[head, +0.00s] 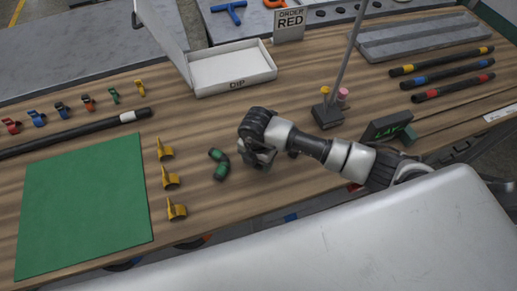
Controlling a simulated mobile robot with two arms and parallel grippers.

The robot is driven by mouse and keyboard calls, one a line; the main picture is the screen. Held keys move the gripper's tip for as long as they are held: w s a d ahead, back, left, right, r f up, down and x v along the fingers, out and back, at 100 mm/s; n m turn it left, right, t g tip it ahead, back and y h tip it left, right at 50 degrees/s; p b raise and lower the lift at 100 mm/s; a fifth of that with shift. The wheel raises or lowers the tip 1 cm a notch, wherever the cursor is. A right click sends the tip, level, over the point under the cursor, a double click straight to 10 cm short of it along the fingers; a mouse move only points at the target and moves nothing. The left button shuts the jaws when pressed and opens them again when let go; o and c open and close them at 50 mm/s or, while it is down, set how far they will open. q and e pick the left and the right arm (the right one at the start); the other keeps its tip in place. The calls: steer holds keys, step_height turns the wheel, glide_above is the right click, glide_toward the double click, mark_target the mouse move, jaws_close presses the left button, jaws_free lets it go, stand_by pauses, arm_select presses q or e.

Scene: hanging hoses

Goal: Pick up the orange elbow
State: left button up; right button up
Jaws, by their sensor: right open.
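An orange curved piece (274,3), which looks like the orange elbow, is at the top edge of the head view, behind the order sign and partly cut off by the frame. My right gripper (256,160) is low over the middle of the wooden table, pointing down. Its jaws are open, and its own body hides most of them. It is well in front of the orange piece, with the white tray between. A dark green elbow-shaped piece (219,164) lies just left of the gripper, apart from it. My left gripper is not in view.
A white tray marked DIP (233,83), an ORDER RED sign (289,25) and a stand with a rod (328,116) are further back. A green mat (82,205) and several yellow fittings (170,180) are left. Black hoses (445,75) lie right. A blue tee (228,12) is behind.

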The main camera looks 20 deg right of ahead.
steer(key=shift+f, duration=0.25)
steer(key=c, duration=1)
steer(key=shift+r, duration=0.15)
